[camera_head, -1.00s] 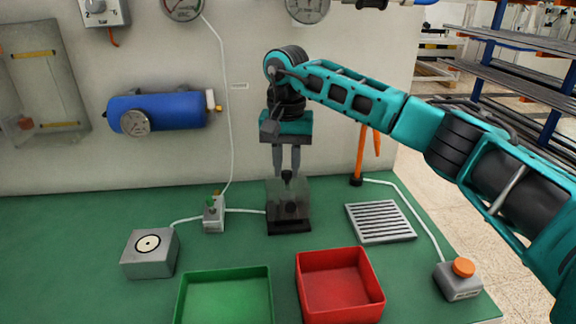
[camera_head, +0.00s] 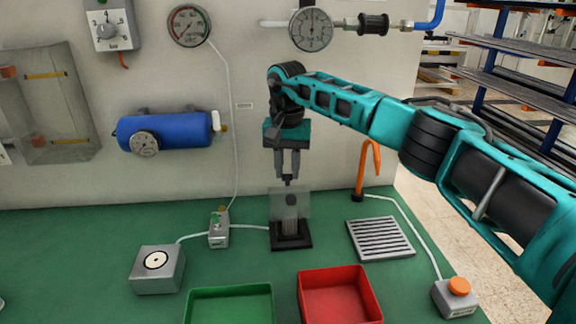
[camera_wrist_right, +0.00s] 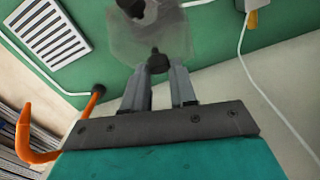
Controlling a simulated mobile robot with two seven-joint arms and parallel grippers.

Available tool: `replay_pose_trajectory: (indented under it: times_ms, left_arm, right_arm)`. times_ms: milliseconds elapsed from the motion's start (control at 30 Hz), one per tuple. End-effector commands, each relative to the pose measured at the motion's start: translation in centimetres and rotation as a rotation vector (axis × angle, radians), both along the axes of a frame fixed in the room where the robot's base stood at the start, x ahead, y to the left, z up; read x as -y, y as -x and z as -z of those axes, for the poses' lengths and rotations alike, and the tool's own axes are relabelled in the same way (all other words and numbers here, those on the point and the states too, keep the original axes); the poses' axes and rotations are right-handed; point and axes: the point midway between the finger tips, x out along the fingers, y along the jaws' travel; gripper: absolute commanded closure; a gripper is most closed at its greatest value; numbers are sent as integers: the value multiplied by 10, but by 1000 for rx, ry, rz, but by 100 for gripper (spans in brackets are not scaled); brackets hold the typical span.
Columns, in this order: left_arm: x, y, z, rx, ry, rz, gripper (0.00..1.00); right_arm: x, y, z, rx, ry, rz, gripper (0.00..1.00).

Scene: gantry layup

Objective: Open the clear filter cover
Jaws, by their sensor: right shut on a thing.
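The clear filter cover (camera_head: 277,206) is a translucent grey box-like piece above a dark square base (camera_head: 291,244) on the green bench. A grey ribbed filter body (camera_head: 290,227) shows in the base, partly seen through the cover. My right gripper (camera_head: 288,176) points down above the cover, with its fingers shut on the cover's dark knob. The right wrist view shows the knob (camera_wrist_right: 158,62) between the fingertips and the clear cover (camera_wrist_right: 118,38) beyond it. The cover looks raised or tilted; its hinge cannot be made out. My left gripper is not in view.
Green (camera_head: 228,291) and red (camera_head: 340,271) trays stand in front. A grey slotted plate (camera_head: 380,238) and orange hook (camera_head: 361,172) are at right. A small valve block (camera_head: 218,236) and grey box (camera_head: 157,280) are at left. The wall is close behind.

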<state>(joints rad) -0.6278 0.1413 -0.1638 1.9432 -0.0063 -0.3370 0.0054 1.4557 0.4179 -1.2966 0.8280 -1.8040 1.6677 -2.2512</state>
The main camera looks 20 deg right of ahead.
Motion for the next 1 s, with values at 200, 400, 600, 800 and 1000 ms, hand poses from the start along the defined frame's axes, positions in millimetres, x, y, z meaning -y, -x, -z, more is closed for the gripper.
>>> replay_pose_trajectory:
  times_ms: [200, 400, 600, 800, 1000]
  left_arm:
    - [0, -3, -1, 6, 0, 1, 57]
    - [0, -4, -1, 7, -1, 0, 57]
    - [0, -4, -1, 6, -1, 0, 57]
    - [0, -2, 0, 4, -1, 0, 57]
    - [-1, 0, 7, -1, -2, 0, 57]
  right_arm:
    - [-1, -1, 5, 5, -1, -1, 70]
    - [-1, -1, 3, 3, -2, -2, 51]
    - [-1, 0, 2, 3, -2, -1, 50]
    - [-1, 0, 2, 2, -2, -1, 50]
    - [-2, 6, 3, 2, -2, -2, 50]
